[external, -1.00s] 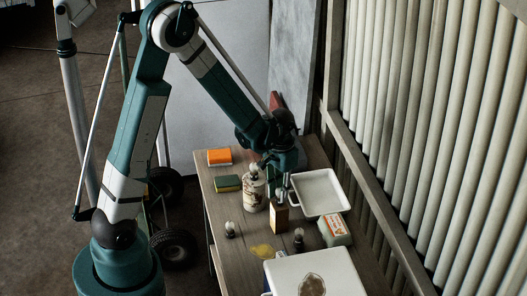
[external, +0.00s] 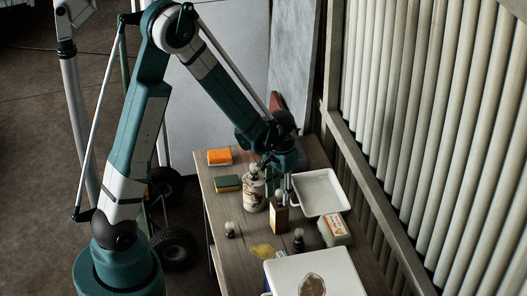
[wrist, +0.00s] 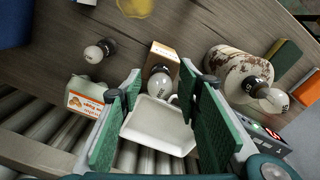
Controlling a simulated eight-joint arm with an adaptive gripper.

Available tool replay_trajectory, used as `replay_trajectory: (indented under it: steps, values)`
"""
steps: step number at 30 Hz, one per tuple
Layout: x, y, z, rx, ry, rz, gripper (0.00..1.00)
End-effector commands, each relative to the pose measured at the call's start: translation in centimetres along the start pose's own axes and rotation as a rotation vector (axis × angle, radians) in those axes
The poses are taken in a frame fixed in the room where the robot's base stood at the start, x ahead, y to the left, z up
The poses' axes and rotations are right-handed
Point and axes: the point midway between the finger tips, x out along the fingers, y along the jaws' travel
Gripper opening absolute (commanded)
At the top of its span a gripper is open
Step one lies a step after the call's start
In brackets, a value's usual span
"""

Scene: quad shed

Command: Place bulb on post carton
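A tall tan carton (external: 279,221) stands upright on the table and shows beyond a bulb in the wrist view (wrist: 163,52). In the external view my gripper (external: 278,172) points down just above the carton.
A white tray (external: 320,190) lies behind right of the carton, and a white-green box (external: 335,230) to its right. A rusty can (external: 252,195) stands close left. Sponges (external: 219,157) lie at the far left. A white lidded container (external: 345,275) fills the front.

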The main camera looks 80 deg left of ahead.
Motion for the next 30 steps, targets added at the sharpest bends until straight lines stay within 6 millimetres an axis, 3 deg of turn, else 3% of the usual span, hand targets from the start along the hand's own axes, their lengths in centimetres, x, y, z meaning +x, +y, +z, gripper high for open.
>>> replay_trajectory:
  steps: [11, 30]
  values:
    - [-1.4, 0.0, 0.1, 0.0, 0.0, 0.0, 0.34]
    - [-8.7, 0.0, 0.0, 0.0, 0.0, 0.0, 0.34]
